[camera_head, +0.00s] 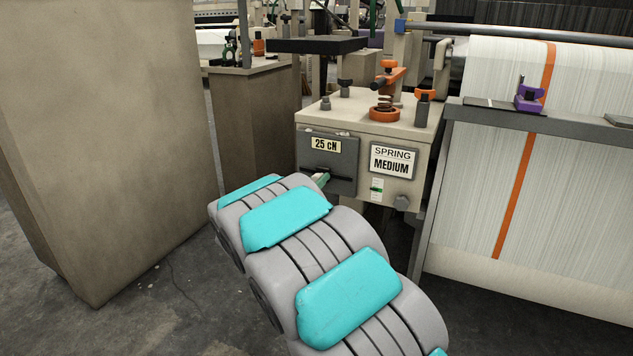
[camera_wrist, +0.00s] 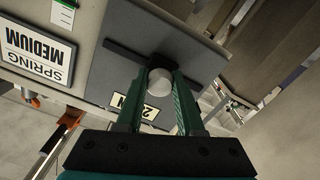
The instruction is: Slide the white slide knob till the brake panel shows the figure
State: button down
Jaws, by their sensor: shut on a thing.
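The dark grey brake panel (camera_head: 343,182) is on the front of a beige machine box, with a dark horizontal slot and a label (camera_head: 325,145) reading "25 cN". In the wrist view the panel (camera_wrist: 112,72) appears upside down. The white slide knob (camera_wrist: 159,80) sits at the slot, between the green fingers of my gripper (camera_wrist: 161,72), which is shut on it. In the head view my gripper (camera_head: 321,179) reaches the panel's lower left part, and the knob is hidden. In the wrist view a finger covers part of the label (camera_wrist: 149,113).
A sign reading "SPRING MEDIUM" (camera_head: 391,161) is right of the panel. Orange and grey fittings (camera_head: 384,113) stand on the box. A white warp sheet (camera_head: 575,190) with an orange stripe is at right. A large beige cabinet (camera_head: 105,130) stands at left.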

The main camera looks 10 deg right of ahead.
jog(key=shift+s+d+p, duration=0.5)
jog(key=shift+s+d, duration=0.05)
jog(key=shift+d, duration=0.25)
jog(key=c, duration=0.5)
grip_release()
jog(key=shift+v, duration=3.95)
